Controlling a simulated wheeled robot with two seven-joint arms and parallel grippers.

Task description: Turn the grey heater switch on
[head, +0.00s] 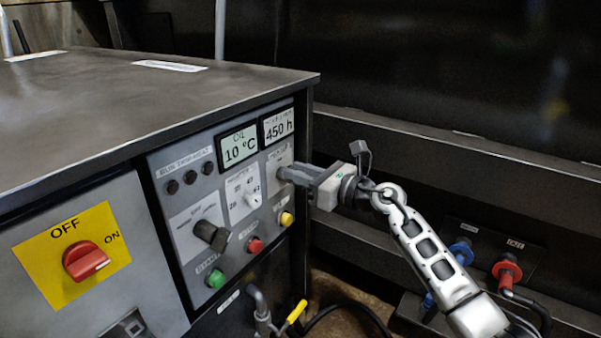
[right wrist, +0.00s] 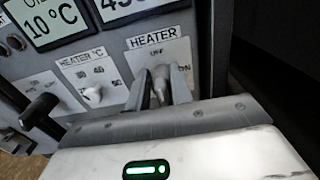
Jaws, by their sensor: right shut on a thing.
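The plate labelled HEATER (right wrist: 176,55) is at the top right of the grey control panel, under the 450 h display. The grey heater switch (right wrist: 161,84) sits at its middle, between the fingers in the right wrist view. My right gripper (head: 284,174) reaches in from the right and is shut on the switch. In the head view its fingers hide the switch. The fingers also cover part of the plate's markings, so the switch's position is hard to tell. My left gripper is not in view.
Left of the heater plate are a white HEATER °C knob (head: 252,200) and a black knob (head: 212,236). Below are yellow (head: 286,219), red (head: 255,245) and green (head: 216,279) buttons. A red OFF/ON switch (head: 86,261) is far left. Red and blue hose couplings (head: 507,270) are lower right.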

